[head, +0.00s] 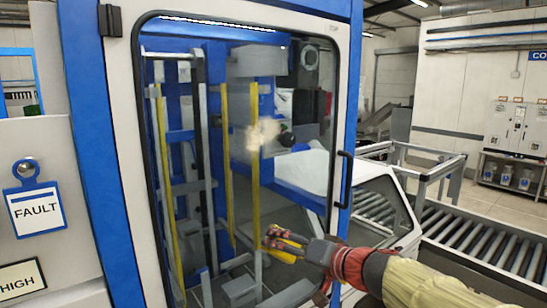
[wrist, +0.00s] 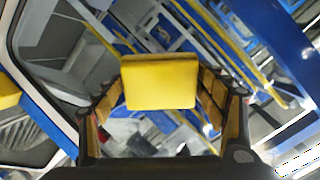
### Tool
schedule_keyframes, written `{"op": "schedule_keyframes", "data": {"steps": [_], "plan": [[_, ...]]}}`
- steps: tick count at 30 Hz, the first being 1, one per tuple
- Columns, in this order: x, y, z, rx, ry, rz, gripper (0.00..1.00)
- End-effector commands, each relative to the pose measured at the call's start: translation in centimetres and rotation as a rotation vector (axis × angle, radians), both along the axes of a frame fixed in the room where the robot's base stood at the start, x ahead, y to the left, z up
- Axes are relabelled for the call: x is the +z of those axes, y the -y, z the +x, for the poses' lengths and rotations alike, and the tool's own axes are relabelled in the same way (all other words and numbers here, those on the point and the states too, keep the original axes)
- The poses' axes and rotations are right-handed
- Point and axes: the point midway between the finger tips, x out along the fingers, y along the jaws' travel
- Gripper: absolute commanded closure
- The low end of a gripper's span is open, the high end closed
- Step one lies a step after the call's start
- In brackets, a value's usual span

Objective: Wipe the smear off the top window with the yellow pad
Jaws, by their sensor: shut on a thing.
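The top window (head: 215,130) is a tall dark-framed pane in the machine's pale door, with TOP marked on the frame above it. A pale beige smear (head: 258,134) shows right of the pane's middle. My gripper (head: 280,243) is in front of the window's lower right part, below the smear. It is shut on the yellow pad (wrist: 160,82), which sits between both fingers in the wrist view. In the head view the fingers cover much of the pad. I cannot tell whether the pad touches the glass. The smear is not distinct in the wrist view.
A black door handle (head: 345,180) stands out at the door's right edge. A lower slanted window (head: 375,212) and a roller conveyor (head: 480,245) lie to the right. A FAULT tag (head: 36,207) hangs at the left. The space before the upper pane looks clear.

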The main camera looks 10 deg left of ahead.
Motion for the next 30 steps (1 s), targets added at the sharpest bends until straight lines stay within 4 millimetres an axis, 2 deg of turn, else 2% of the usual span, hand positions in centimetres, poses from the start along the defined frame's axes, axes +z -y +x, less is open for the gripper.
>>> {"op": "schedule_keyframes", "data": {"steps": [1,6,9,12,15,18,23,30], "plan": [[3.6,-0.5,-0.4,0.000,0.026,0.031,0.49],[12.3,-1.7,-1.8,-0.007,0.102,0.125,0.49],[16.9,-2.1,-2.8,-0.012,0.138,0.169,0.49],[20.3,-2.2,-3.5,-0.019,0.163,0.199,0.49],[22.5,-2.2,-4.0,-0.025,0.179,0.219,0.49],[23.6,-2.3,-4.3,-0.027,0.187,0.229,0.49],[24.0,-2.7,-4.1,-0.028,0.191,0.233,0.49],[24.0,-4.4,-2.6,-0.028,0.189,0.232,0.49]]}}
